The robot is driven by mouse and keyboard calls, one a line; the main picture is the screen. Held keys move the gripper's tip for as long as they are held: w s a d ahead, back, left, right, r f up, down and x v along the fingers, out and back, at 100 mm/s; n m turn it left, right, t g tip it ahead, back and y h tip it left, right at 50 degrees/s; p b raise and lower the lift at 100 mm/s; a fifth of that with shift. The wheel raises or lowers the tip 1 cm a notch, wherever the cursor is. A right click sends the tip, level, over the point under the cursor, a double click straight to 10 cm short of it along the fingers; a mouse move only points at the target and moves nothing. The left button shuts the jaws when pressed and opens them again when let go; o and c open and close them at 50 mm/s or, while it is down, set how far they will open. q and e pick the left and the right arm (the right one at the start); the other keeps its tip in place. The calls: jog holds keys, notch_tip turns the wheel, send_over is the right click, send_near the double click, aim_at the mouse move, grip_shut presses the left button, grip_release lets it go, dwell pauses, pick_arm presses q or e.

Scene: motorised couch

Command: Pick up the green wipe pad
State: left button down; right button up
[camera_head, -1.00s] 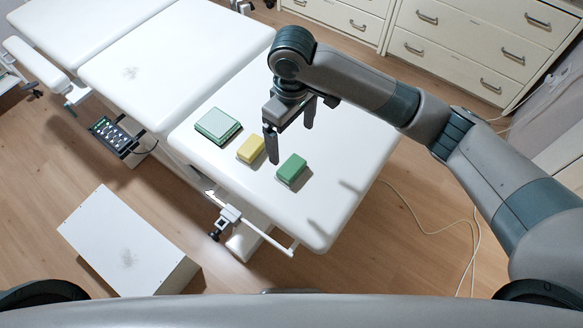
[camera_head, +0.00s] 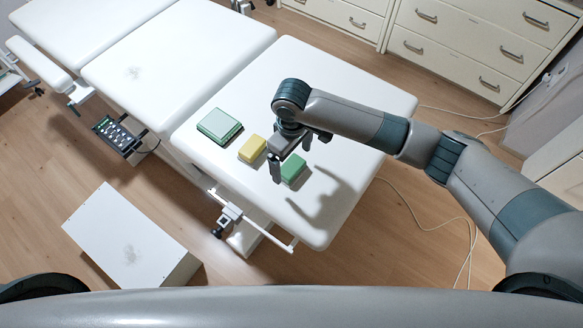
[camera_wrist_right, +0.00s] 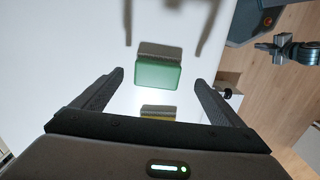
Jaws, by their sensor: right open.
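The green wipe pad (camera_head: 293,168) is a small block lying on the white couch top, partly hidden by my right gripper in the head view. In the right wrist view the green pad (camera_wrist_right: 158,74) lies ahead between the two fingers, with a grey-brown face along its far side. My right gripper (camera_head: 290,161) is open and empty, pointing down close over the pad. In the wrist view its fingers (camera_wrist_right: 159,78) stand to either side with gaps. Whether they reach down to the pad's height I cannot tell. My left gripper is out of view.
A yellow block (camera_head: 252,148) lies just left of the green pad, and a flat pale-green stack (camera_head: 219,126) farther left. A hand control (camera_head: 118,136) hangs at the couch's side. A white box (camera_head: 130,240) stands on the floor. The couch top's right part is clear.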

aim_at(292, 166)
jog(key=shift+w+f+p, duration=0.1)
jog(key=shift+f+p, duration=0.4)
jog(key=f, duration=0.1)
jog(key=f+p, duration=0.1)
jog(key=f, duration=0.1)
jog(key=shift+w, duration=0.2)
jog(key=shift+f, duration=0.6)
jog(key=c, duration=1.1)
